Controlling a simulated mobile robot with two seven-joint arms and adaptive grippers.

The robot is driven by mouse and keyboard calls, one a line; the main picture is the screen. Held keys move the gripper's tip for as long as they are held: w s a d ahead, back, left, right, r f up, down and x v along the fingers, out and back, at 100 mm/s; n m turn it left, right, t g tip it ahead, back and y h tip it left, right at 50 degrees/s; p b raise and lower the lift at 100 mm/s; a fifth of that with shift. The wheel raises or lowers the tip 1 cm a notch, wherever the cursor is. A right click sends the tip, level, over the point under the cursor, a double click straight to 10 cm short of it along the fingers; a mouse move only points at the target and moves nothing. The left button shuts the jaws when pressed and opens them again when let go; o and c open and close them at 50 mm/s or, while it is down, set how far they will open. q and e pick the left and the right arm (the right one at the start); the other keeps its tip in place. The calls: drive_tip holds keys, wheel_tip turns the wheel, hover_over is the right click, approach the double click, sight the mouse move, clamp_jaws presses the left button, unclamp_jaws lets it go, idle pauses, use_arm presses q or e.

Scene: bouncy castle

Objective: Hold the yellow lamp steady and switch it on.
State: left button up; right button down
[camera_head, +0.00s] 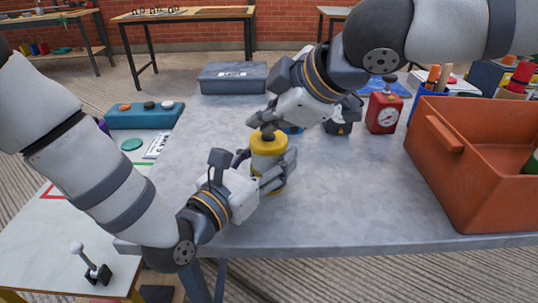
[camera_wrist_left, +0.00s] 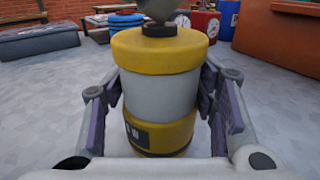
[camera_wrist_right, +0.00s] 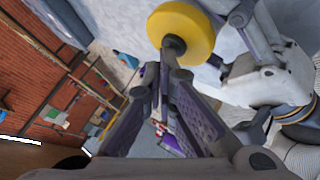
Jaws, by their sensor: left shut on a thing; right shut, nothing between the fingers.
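The yellow lamp (camera_head: 268,145) stands upright on the grey table, with a yellow top, pale middle and yellow base; it fills the left wrist view (camera_wrist_left: 155,90). A dark button (camera_wrist_right: 174,46) is on its top. My left gripper (camera_head: 270,170) is shut around the lamp's body, fingers on either side. My right gripper (camera_head: 263,123) is shut and empty, directly above the lamp. Its closed fingertips (camera_wrist_right: 172,76) are at the button and seem to touch it; whether the button is pressed down, I cannot tell. The lamp's lower body is partly hidden by the left fingers.
An orange bin (camera_head: 435,180) stands at the table's right. A red gauge box (camera_head: 384,112) and blue cup (camera_head: 424,108) stand behind. A grey case (camera_head: 232,77) lies at the back left. The front of the grey table (camera_head: 340,205) is clear.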

sight(266, 137)
idle(0.3)
drive_tip(key=shift+r, duration=0.45)
wheel_tip(266, 137, up, 6)
idle(0.5)
use_arm(q)
drive_tip(key=o, duration=1.5)
drive_tip(key=shift+o, duration=0.2)
